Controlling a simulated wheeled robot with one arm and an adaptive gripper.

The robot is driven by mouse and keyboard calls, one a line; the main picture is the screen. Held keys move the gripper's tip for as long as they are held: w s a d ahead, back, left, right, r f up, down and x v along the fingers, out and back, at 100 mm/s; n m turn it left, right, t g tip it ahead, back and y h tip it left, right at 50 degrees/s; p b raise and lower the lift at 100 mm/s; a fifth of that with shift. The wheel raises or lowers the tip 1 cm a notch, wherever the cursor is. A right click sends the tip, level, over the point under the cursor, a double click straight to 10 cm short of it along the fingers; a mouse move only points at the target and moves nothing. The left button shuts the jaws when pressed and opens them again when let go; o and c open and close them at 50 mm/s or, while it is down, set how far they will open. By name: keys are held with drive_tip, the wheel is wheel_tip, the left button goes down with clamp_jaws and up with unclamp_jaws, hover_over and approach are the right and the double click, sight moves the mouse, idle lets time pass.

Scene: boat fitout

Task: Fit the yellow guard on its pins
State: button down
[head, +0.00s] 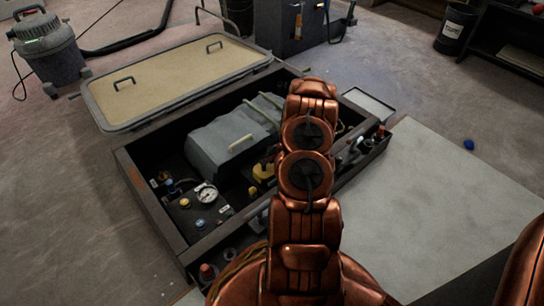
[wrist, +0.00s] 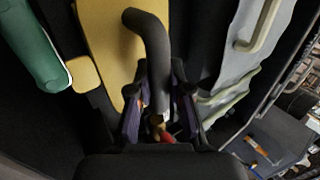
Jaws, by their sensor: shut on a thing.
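The yellow guard (wrist: 103,42) fills the upper middle of the wrist view, with a curved black handle (wrist: 150,50) on it. My gripper (wrist: 158,95) is shut on the handle, one finger on each side of it. In the head view, a small part of the yellow guard (head: 263,172) shows inside the open dark bay, left of my arm. My arm hides the gripper and most of the guard there. I cannot make out the pins in either view. I cannot tell whether the guard touches anything below it.
A grey engine cover (head: 232,138) with pale handles fills the back of the bay. A panel with a gauge (head: 206,193) and knobs lies to the left. A green cylinder (wrist: 35,45) is left of the guard. The lifted hatch lid (head: 175,75) lies behind the bay.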

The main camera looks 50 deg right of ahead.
drive_tip(key=shift+f, duration=0.5)
drive_tip(key=c, duration=1)
unclamp_jaws()
drive_tip(key=shift+f, duration=0.1)
drive_tip(key=v, duration=1.2)
drive_tip(key=shift+w+p, duration=0.1)
drive_tip(key=shift+p, duration=0.2)
